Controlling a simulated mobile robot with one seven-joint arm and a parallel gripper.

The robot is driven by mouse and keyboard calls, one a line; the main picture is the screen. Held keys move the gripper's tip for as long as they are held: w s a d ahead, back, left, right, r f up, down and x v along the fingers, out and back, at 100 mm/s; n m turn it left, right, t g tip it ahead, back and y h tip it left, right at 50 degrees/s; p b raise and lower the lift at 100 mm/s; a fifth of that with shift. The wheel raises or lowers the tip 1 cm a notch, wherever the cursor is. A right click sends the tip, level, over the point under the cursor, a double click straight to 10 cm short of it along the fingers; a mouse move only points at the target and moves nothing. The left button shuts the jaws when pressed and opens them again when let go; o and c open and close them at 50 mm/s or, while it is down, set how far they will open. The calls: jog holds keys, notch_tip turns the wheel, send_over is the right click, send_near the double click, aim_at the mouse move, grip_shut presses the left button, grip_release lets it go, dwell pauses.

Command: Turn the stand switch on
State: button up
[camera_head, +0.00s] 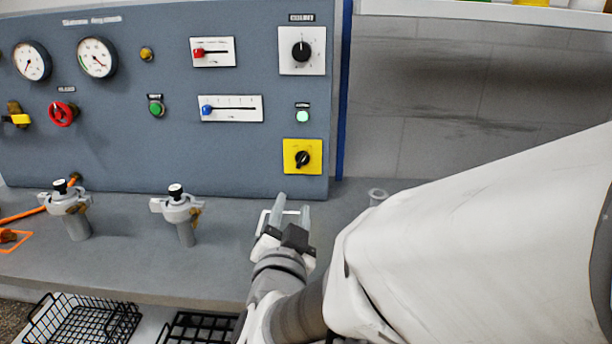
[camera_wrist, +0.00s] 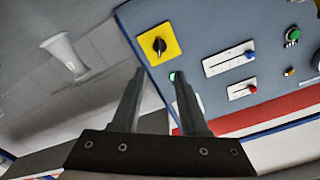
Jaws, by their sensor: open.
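A black rotary knob on a square yellow plate (camera_head: 291,168) is at the lower right of the grey-blue panel; it looks like the stand switch, though I see no readable label on it. Its pointer is slanted. In the wrist view the yellow plate (camera_wrist: 173,50) appears just beyond my fingertips. My gripper (camera_head: 293,203) is open and empty, below and in front of the yellow plate and apart from it. In the wrist view my gripper's two fingers (camera_wrist: 158,74) stand apart with nothing between them.
A pale green lit button (camera_head: 303,116) and a white-plated black dial (camera_head: 301,51) sit above the switch. Two slider plates (camera_head: 240,115) are to the left. Clamp-like fittings (camera_head: 186,225) stand on the grey bench.

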jog(key=shift+s+f+b, duration=0.1)
jog(key=shift+s+b, duration=0.7)
jog(key=shift+b, duration=0.55)
jog(key=s+d+f+n+g+y, duration=0.1)
jog(key=s+d+n+g, duration=0.1)
jog(key=s+d+f+n+g+y, duration=0.1)
jog(key=s+d+n+g, duration=0.1)
jog(key=d+g, duration=0.1)
jog(key=s+d+f+n+g+y, duration=0.1)
jog(key=s+d+n+g+y, duration=0.1)
jog(key=d+g, duration=0.1)
jog(key=shift+d+f+n, duration=0.1)
jog(key=shift+f+n, duration=0.15)
jog(key=shift+n, duration=0.15)
jog(key=s+d+f+g+h, duration=0.3)
jog(key=s+d+g, duration=0.1)
jog(key=s+d, duration=0.55)
notch_tip(320, 180, up, 26)
jog(key=p, duration=2.6)
